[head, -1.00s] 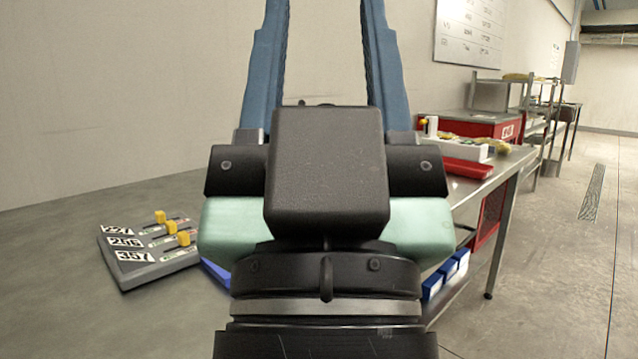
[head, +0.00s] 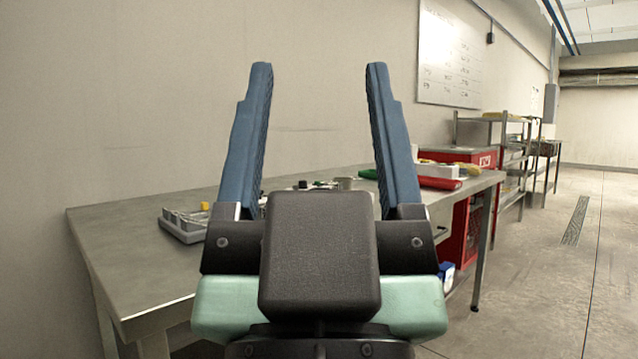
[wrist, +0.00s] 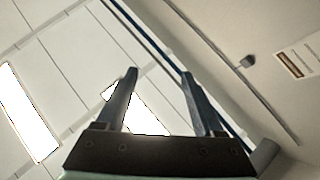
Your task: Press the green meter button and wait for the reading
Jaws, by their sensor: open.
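My gripper (head: 320,66) is open and empty in the middle of the head view, its two blue fingers pointing up and well apart. In the wrist view my gripper (wrist: 159,73) also shows open, with only ceiling and wall beyond the fingers. I cannot make out a green meter button in either view. Small dark, white and green items (head: 318,185) lie on the steel table behind the gripper, partly hidden by it and too small to identify.
The steel table (head: 125,255) runs along the wall. A grey block with yellow levers (head: 182,228) sits on it, left of the gripper. A red tray (head: 440,184) and a red cabinet (head: 462,225) are at right. Shelves stand farther back. The floor at right is clear.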

